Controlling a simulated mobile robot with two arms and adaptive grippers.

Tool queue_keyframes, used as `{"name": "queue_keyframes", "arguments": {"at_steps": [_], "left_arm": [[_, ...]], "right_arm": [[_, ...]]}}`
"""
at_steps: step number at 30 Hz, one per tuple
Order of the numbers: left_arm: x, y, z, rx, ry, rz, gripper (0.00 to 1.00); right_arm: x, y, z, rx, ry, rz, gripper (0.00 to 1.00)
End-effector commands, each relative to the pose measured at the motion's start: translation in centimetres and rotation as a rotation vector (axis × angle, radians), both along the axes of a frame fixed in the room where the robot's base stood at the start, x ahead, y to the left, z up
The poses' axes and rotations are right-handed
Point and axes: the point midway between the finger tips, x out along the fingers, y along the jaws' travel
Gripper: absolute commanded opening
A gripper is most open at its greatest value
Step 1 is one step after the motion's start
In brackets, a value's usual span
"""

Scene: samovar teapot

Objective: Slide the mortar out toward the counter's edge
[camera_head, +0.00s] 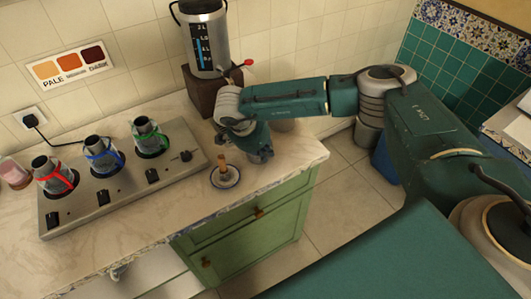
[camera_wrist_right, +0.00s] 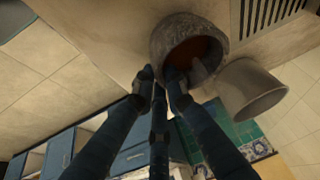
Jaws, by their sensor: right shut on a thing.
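In the right wrist view, the mortar (camera_wrist_right: 165,38) is a thick, rough grey stone bowl with a reddish-brown inside. My right gripper (camera_wrist_right: 163,82) is shut on its near rim, with one finger reaching inside the bowl and another outside the wall. In the head view, my right gripper (camera_head: 260,153) is low over the counter (camera_head: 292,158), near its right end. I cannot make out the mortar clearly there, since my own wrist and arm cover that spot. My left gripper is in neither view.
A small blue-rimmed dish (camera_head: 225,184) with an upright brown stick stands just left of the gripper. A metal dispenser (camera_head: 208,40) on a wooden block is behind. A burner panel (camera_head: 182,166) holds several pots. A grey cylinder (camera_wrist_right: 250,92) is close beside the mortar.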

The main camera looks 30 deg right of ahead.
Motion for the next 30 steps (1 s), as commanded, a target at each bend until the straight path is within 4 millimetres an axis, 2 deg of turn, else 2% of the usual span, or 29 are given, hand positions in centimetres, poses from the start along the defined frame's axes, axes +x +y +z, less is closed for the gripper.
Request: {"name": "queue_keyframes", "arguments": {"at_steps": [14,15,18,26,30], "left_arm": [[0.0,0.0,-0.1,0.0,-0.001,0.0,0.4],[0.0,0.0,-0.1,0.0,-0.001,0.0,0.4],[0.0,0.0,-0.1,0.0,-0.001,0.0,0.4],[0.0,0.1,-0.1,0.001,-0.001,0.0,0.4],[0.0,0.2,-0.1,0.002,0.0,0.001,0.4]], "right_arm": [[0.1,0.1,0.1,0.0,-0.001,-0.002,0.0],[0.1,0.1,0.1,0.0,-0.001,-0.002,0.18],[0.1,0.1,0.1,0.0,-0.001,-0.002,0.34],[0.1,0.1,0.1,0.0,-0.002,-0.002,0.34],[0.1,0.5,1.0,0.002,-0.004,-0.002,0.34]]}}
